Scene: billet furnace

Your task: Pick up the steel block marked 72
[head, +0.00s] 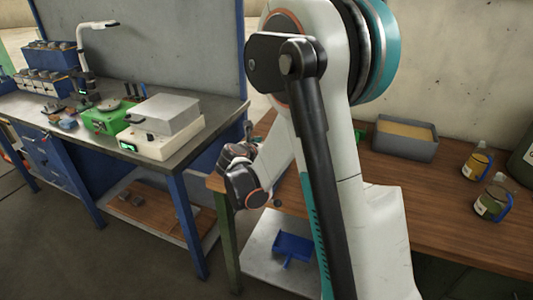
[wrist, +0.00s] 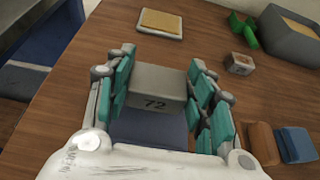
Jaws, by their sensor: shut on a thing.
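The steel block (wrist: 158,84) is a grey block with the number 72 on its near face. It sits between the teal-padded fingers of my gripper (wrist: 160,95) in the wrist view. The gripper is shut on it, with a finger pad at each side. Below the block is a dark bluish surface; I cannot tell if the block touches it. In the head view my arm hides the block.
A wooden table (wrist: 75,90) lies under my gripper. On it are a tan-topped tray (wrist: 160,22), a small marked block (wrist: 239,64), a green object (wrist: 243,30), a grey bin (wrist: 292,35), a brown block (wrist: 262,143) and a blue block (wrist: 297,144). A workbench (head: 205,105) stands left.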

